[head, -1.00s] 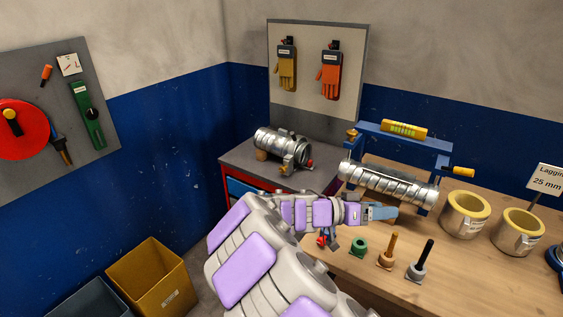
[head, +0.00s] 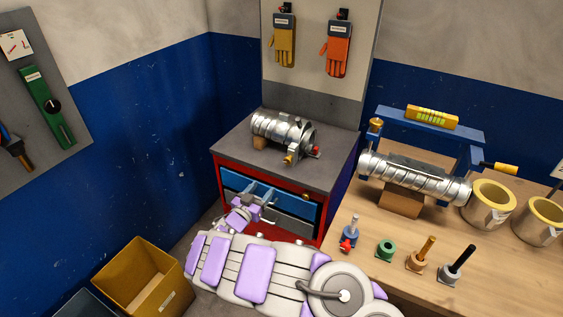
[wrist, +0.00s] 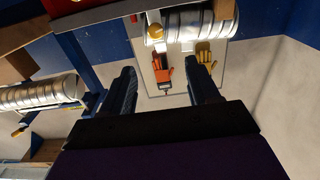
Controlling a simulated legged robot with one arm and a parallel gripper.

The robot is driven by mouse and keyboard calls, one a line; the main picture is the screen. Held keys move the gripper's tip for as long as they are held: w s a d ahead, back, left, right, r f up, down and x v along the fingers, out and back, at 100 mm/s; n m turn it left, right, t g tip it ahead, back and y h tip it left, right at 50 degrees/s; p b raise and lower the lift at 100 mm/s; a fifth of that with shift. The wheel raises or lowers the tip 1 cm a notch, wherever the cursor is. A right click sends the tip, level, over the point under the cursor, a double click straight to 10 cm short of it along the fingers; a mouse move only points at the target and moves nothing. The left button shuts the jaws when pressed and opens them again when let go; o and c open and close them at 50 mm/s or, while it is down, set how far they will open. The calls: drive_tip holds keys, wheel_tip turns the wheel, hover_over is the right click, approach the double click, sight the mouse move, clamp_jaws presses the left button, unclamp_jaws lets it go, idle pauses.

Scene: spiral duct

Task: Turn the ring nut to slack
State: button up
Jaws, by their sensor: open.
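A short spiral duct (head: 275,131) lies on the grey cabinet top, with a flanged collar at its right end. A brass knob (head: 289,160) and a red-tipped part (head: 316,150) sit at that collar; the brass knob also shows in the wrist view (wrist: 155,33). Another brass knob (head: 375,125) tops the left post of the blue frame. I cannot tell for sure which part is the ring nut. My gripper (head: 264,195) is open and empty in front of the cabinet drawers, below and apart from the duct. Its two fingers also show in the wrist view (wrist: 162,85).
A longer spiral duct (head: 415,180) rests in the blue frame (head: 430,122) on the wooden bench (head: 350,272). Several small tools stand along the bench's near edge, including a green one (head: 385,250). A cardboard box (head: 140,285) is on the floor at left. Space above the cabinet top is clear.

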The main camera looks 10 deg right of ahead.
sight(286, 161)
drive_tip(key=b+x, duration=0.1)
drive_tip(key=x, duration=0.4)
drive_tip(key=b+x, duration=0.1)
drive_tip(key=x, duration=0.5)
drive_tip(key=b+x, duration=0.1)
drive_tip(key=x, duration=0.5)
drive_tip(key=shift+s+d+b, duration=0.3)
drive_tip(key=shift+d+b, duration=0.1)
drive_tip(key=shift+a, duration=0.1)
drive_tip(key=shift+a, duration=0.1)
drive_tip(key=shift+a, duration=0.1)
drive_tip(key=shift+c, duration=0.3)
drive_tip(key=c, duration=1)
